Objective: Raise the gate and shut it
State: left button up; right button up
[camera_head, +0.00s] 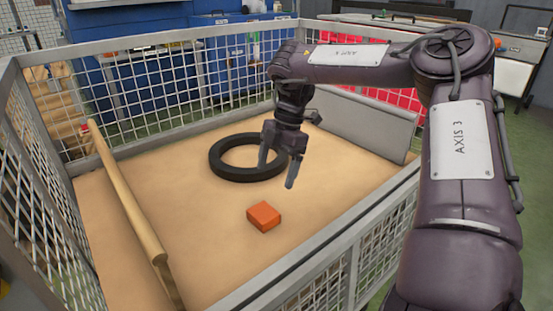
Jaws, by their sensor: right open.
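No part is clearly marked as the gate. A wooden bar (122,188) with a red end runs along the left side of the mesh-walled pen, and a plain grey panel (365,132) stands slanted along the back right side. I cannot tell whether either is the gate. My right gripper (277,178) is open and empty, fingers pointing down, above the pen floor. It is apart from both the bar and the panel. My left gripper is not in view.
A black ring (222,171) lies on the tan floor (190,225) behind my right gripper. An orange block (264,216) lies nearer. Mesh walls with grey rails (300,272) surround the floor. Blue cabinets stand behind. The floor around the block is clear.

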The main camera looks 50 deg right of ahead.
aim_at(348, 243)
jog(key=k, duration=1)
